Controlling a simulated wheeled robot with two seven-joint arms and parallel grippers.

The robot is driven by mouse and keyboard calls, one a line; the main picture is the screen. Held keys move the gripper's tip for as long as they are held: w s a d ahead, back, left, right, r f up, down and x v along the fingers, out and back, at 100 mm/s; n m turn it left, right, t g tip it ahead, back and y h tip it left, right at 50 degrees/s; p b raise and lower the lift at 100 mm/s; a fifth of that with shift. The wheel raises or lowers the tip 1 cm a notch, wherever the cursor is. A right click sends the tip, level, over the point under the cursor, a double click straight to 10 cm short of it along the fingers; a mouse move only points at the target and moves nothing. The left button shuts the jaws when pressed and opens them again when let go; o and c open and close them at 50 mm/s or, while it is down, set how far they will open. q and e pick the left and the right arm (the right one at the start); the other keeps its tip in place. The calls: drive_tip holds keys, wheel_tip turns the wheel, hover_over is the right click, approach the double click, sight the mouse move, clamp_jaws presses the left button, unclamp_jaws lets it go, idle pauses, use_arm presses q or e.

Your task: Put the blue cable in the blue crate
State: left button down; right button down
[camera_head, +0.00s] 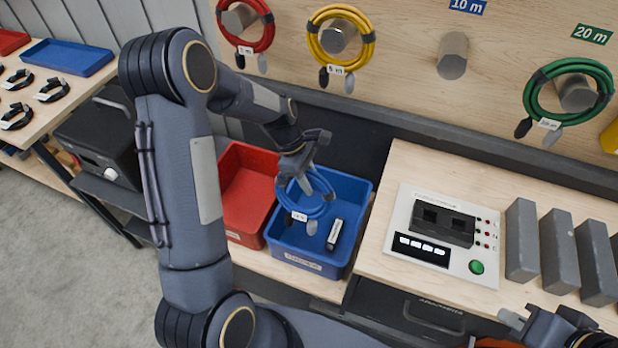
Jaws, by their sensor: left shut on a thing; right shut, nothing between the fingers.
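The coiled blue cable (306,211) hangs from my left gripper (305,186), which is shut on it. The coil has a white tag and dark and grey plug ends at its lower side. It is over the opening of the blue crate (309,264); I cannot tell whether it touches the crate floor. My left arm hides part of the scene left of the crate. My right gripper (508,318) is at the bottom right, shut and empty, near the bench's front edge.
A small black-and-white item (334,235) lies inside the blue crate. A red crate (247,193) stands directly left of it. To the right are a test panel (441,233) and several grey blocks (522,240). Red, yellow and green cables (569,92) hang on board pegs; the 10 m peg (453,56) is bare.

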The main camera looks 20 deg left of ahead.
use_arm(q)
wheel_tip(320, 180, down, 11)
drive_tip(key=b, duration=0.8)
drive_tip(key=shift+r+b, duration=0.15)
drive_tip(key=shift+b, duration=0.15)
drive_tip(key=shift+f+b, duration=1.45)
drive_tip(key=shift+f, duration=0.8)
idle(1.0)
drive_tip(key=c, duration=1)
unclamp_jaws()
drive_tip(key=shift+s+f, duration=0.1)
drive_tip(key=shift+v, duration=4)
